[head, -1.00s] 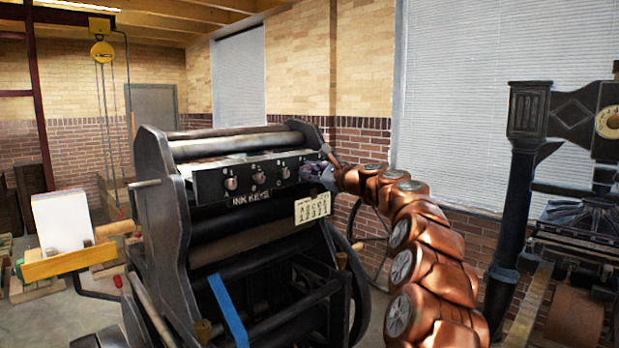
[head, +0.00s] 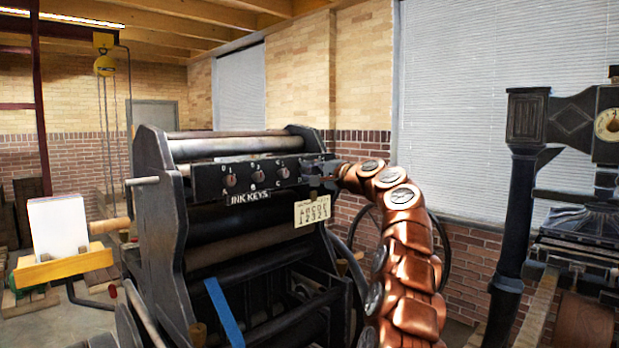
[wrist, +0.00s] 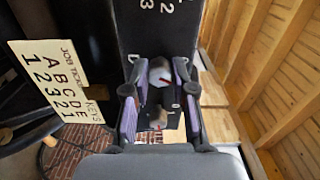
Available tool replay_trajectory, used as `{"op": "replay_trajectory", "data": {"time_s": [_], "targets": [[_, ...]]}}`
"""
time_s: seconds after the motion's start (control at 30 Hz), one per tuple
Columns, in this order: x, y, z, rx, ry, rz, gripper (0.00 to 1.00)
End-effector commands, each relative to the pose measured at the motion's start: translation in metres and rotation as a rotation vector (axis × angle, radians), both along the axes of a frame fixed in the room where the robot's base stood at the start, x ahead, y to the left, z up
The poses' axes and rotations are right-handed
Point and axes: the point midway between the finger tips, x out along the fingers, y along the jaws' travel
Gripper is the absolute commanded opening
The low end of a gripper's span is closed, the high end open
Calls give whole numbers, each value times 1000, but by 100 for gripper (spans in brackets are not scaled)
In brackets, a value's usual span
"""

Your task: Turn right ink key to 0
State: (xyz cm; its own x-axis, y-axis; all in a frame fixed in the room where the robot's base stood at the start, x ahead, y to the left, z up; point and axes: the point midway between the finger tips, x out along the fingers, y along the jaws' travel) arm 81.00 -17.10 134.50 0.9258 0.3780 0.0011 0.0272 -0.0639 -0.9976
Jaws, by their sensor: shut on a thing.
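The ink key panel (head: 245,172) is a black bar across the top of the press, with "INK KEYS" on a plate below it. Three knobs show on it, including the one above the letter C (head: 283,173). My gripper (head: 318,169) is at the panel's right end and covers what lies behind it there.
A job ticket card (head: 312,210) hangs just below my gripper; it also shows in the wrist view (wrist: 52,78). A blue strip (head: 224,311) lies on the press front. Another press (head: 560,180) stands at the right. A paper stack (head: 58,225) is at the left.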

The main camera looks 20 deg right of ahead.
Motion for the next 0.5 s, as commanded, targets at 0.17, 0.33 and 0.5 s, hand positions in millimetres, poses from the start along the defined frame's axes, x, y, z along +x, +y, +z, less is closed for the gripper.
{"op": "replay_trajectory", "data": {"time_s": [0.17,0.33,0.5], "targets": [[1,3,-3,-148,-57,6,0],[1,2,-3,-266,-104,3,0],[1,3,-2,-351,-138,5,0]]}}
